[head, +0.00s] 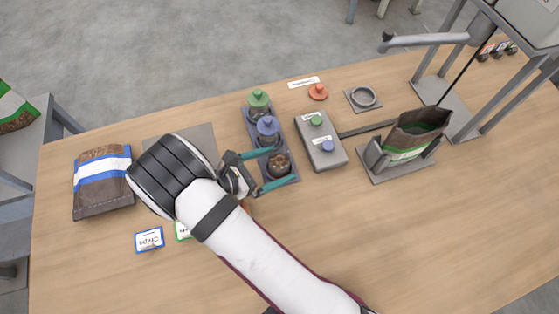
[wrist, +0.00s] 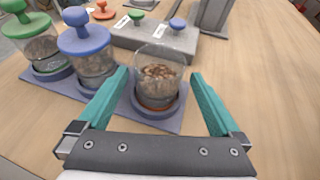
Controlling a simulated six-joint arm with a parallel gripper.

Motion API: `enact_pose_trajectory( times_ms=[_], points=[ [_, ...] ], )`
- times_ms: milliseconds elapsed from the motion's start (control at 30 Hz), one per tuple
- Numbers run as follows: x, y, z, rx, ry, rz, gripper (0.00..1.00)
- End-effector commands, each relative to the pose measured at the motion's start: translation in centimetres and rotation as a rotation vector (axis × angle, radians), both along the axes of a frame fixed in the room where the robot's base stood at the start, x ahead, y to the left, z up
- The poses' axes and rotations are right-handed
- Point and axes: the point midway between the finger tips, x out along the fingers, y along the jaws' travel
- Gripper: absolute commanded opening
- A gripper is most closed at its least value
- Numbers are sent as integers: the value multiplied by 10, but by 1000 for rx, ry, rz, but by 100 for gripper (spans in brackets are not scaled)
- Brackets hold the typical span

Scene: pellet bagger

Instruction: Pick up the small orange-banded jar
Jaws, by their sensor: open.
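The small orange-banded jar (wrist: 157,101) is clear, lidless and partly filled with brown pellets. It stands upright in the near end seat of a blue-grey rack; the jar also shows in the head view (head: 279,167). Its orange band is low, near the rack's seat. My gripper (wrist: 160,74) is open, with one teal finger on each side of the jar in the wrist view. Whether the fingers touch the glass I cannot tell. In the head view my gripper (head: 281,165) reaches over the rack from the left. An orange knobbed lid (head: 318,92) lies on the table beyond.
A blue-lidded jar (head: 268,131) and a green-lidded jar (head: 258,104) share the rack (head: 250,125). A grey button box (head: 327,157) stands close on the right. An open bag (head: 409,137) is farther right; a blue-striped bag (head: 103,180) lies left. The front right table is clear.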

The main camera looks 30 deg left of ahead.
Motion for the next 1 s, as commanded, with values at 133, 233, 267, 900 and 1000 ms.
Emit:
enact_pose_trajectory(
  times_ms=[133,233,267,900,1000],
  points=[
    [27,-14,-10,-2,1,-5,100],
    [36,-19,-15,-1,0,-4,100],
    [38,-20,-16,0,1,-3,100],
    [38,-20,-16,1,1,-2,21],
    [38,-20,-16,1,1,-2,3]
  ],
)
